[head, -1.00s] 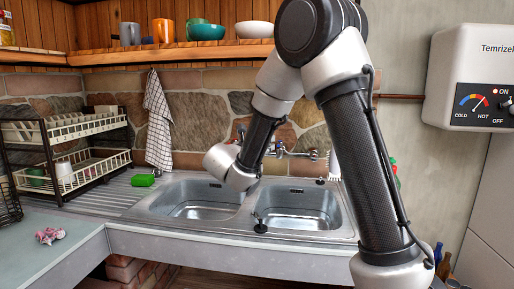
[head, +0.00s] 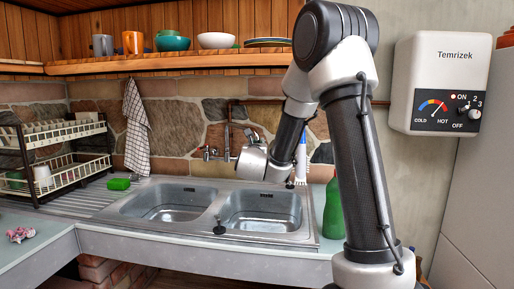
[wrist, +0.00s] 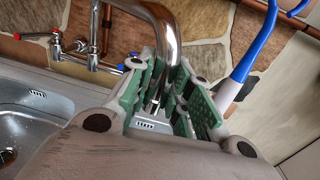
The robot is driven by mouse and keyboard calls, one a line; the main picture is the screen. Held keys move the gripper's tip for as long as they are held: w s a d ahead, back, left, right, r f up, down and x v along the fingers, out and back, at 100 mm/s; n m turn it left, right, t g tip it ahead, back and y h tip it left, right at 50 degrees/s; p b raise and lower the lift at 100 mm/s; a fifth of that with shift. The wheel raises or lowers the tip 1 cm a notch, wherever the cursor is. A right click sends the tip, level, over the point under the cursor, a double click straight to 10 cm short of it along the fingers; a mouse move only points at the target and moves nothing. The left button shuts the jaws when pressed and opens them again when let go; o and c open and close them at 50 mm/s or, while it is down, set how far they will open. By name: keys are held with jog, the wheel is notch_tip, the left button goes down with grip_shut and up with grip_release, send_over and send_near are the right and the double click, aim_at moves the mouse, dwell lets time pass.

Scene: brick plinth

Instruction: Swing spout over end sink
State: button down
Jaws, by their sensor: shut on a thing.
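The chrome spout (wrist: 169,35) curves down between the green-padded fingers of my gripper (wrist: 160,92) in the wrist view. The fingers are shut on it near its lower end. In the head view my arm's wrist hangs over the back of the right basin (head: 262,210) and hides the fingers and most of the spout. The left basin (head: 168,203) lies beside it, past a narrow divider. The tap body (head: 210,153) with its handles is on the stone wall; its red and blue handles also show in the wrist view (wrist: 56,38).
A blue-and-white brush (head: 301,162) stands close right of my gripper, also in the wrist view (wrist: 249,55). A green bottle (head: 333,210) stands right of the sink. A black stopper (head: 219,227) sits at the front divider. A dish rack (head: 60,155) is far left.

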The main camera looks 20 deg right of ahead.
jog(key=c, duration=1.3)
grip_release()
jog(key=shift+c, duration=0.2)
jog(key=v, duration=0.7)
jog(key=shift+s, duration=0.2)
jog(key=shift+a, duration=0.15)
